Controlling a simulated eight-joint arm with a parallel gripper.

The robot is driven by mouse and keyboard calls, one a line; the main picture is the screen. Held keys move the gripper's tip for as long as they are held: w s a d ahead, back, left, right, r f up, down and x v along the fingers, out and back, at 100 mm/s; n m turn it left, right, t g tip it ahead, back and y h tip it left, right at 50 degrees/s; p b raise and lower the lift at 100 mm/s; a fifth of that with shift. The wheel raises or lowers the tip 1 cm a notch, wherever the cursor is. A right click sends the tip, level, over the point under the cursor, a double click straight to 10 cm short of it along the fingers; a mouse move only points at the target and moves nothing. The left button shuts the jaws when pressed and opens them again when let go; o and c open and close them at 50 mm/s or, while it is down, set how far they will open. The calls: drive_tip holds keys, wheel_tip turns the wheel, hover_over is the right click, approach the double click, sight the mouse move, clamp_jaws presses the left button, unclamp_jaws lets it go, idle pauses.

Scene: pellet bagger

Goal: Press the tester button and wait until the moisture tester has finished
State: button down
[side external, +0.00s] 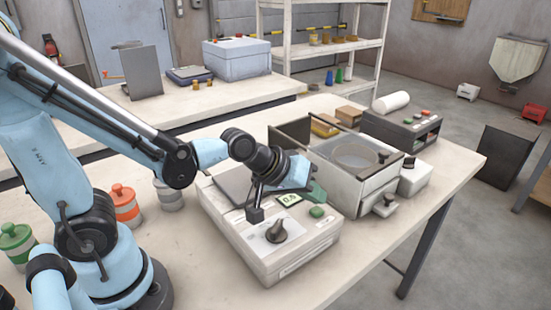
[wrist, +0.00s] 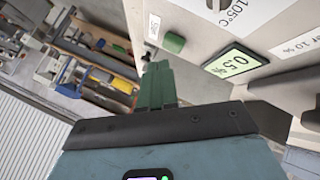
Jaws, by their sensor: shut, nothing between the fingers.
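The moisture tester (side external: 272,235) is a pale box on the bench with a dark dial (side external: 279,231) and a lit green display (side external: 289,199). In the wrist view the display (wrist: 234,63) reads 0.5 %. The tester button (side external: 317,211) is green, on the front right of the top. It shows at the top middle of the wrist view (wrist: 174,43). My gripper (side external: 318,192) has green fingers, shut and empty, just beyond the button. In the wrist view the fingertips (wrist: 157,66) look slightly apart from the button; contact cannot be told for certain.
A glass-sided enclosure with a round pan (side external: 355,155) stands right of the tester. Lidded jars, orange (side external: 124,206) and green (side external: 17,243), stand at left. The bench front is clear.

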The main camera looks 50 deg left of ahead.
sight(312, 210)
drive_tip(key=shift+r, duration=0.1)
drive_tip(key=shift+r, duration=2.45)
drive_tip(key=s+a+m+y, duration=0.1)
drive_tip(key=s+a, duration=0.1)
drive_tip(key=s+a+f+m+g+y, duration=0.1)
drive_tip(key=s+a+m, duration=0.1)
drive_tip(key=s+a, duration=0.1)
drive_tip(key=s+a+m, duration=0.2)
drive_tip(key=s, duration=0.1)
drive_tip(key=shift+a+f+g+y, duration=0.15)
drive_tip(key=shift+g+y, duration=0.25)
idle(4.2)
